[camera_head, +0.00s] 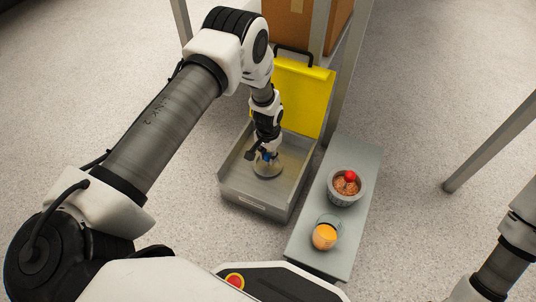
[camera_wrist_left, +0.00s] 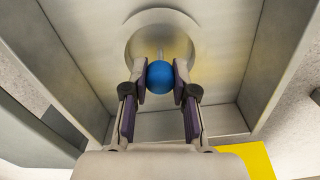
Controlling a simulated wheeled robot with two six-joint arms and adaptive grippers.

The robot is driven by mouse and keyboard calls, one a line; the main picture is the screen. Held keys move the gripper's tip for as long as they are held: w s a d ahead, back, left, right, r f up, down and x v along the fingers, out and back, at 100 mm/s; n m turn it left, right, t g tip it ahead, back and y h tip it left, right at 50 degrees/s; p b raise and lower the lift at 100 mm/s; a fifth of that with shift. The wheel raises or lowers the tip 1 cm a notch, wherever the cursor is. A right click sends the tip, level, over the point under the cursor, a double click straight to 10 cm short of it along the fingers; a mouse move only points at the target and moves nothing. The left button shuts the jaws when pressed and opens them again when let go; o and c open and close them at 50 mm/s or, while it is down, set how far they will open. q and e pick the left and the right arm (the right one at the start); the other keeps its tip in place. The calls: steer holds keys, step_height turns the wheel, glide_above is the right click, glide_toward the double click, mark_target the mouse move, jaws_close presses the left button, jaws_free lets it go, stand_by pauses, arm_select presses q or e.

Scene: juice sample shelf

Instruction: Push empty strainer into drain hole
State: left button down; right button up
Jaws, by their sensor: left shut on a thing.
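My left gripper (camera_head: 264,156) points down into a grey open-topped basin. In the left wrist view its two fingers are shut on a blue ball knob (camera_wrist_left: 160,77), one on each side. The blue knob also shows small in the head view (camera_head: 267,157). A thin rod runs from the knob toward a round pale metal piece (camera_wrist_left: 143,37) at the basin floor, which shows in the head view as a round shape (camera_head: 267,171). I cannot tell how much of it is strainer and how much is drain hole rim, or whether it is seated. My right gripper is out of view.
The basin (camera_head: 252,207) has raised walls, with an upright yellow panel (camera_head: 304,95) behind it. On a grey bench (camera_head: 318,262) to the right stand a ribbed cup (camera_head: 345,199) with brown contents and a red ball, and a glass of orange juice (camera_head: 325,237). Metal legs stand behind.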

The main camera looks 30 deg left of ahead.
arm_select(q)
steer(key=shift+f+b, duration=0.35)
steer(key=shift+f, duration=0.25)
steer(key=c, duration=0.8)
jaws_free()
steer(key=shift+c, duration=0.2)
